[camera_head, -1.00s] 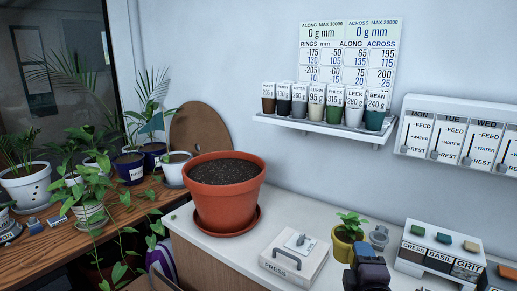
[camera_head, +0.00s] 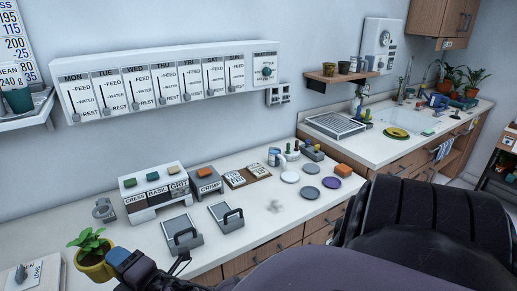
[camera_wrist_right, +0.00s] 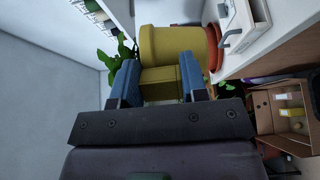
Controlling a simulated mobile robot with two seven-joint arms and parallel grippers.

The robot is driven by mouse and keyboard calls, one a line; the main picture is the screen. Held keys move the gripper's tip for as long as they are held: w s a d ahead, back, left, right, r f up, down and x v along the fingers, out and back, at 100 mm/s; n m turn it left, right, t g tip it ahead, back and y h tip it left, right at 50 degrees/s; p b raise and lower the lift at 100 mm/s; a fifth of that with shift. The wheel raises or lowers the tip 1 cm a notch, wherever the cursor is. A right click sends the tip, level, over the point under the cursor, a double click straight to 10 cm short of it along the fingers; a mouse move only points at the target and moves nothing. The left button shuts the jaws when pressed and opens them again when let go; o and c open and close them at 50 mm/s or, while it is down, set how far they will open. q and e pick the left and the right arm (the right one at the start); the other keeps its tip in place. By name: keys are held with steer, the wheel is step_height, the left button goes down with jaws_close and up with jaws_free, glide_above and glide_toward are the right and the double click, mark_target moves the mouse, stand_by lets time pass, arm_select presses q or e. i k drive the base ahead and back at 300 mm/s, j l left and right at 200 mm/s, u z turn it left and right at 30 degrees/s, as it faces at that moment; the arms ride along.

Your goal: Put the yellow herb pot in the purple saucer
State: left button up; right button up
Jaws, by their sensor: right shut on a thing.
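The yellow herb pot (camera_head: 96,270) with a green leafy plant (camera_head: 88,240) is at the lower left of the head view. My right gripper (camera_head: 118,258) is at its right side. In the right wrist view, my right gripper's blue fingers (camera_wrist_right: 160,84) are shut on a yellow block-like part of the pot (camera_wrist_right: 172,45). I cannot tell whether the pot's base touches the counter. The purple saucer (camera_head: 331,182) lies flat and empty on the white counter, well to the right. My left gripper is not in view.
Between pot and saucers stand a labelled box (camera_head: 154,193) and two grey handled plates (camera_head: 181,233). A white press box (camera_head: 38,275) is left of the pot.

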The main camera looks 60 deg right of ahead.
mark_target(333, 183)
steer(key=l+z, duration=0.1)
steer(key=z, duration=0.95)
steer(key=i+l, duration=0.1)
steer(key=l, duration=0.35)
steer(key=i+l, duration=0.1)
steer(key=l, duration=0.35)
steer(key=i+l, duration=0.1)
steer(key=l, duration=0.35)
steer(key=l+z, duration=0.1)
steer(key=l, duration=0.4)
steer(key=i, duration=0.05)
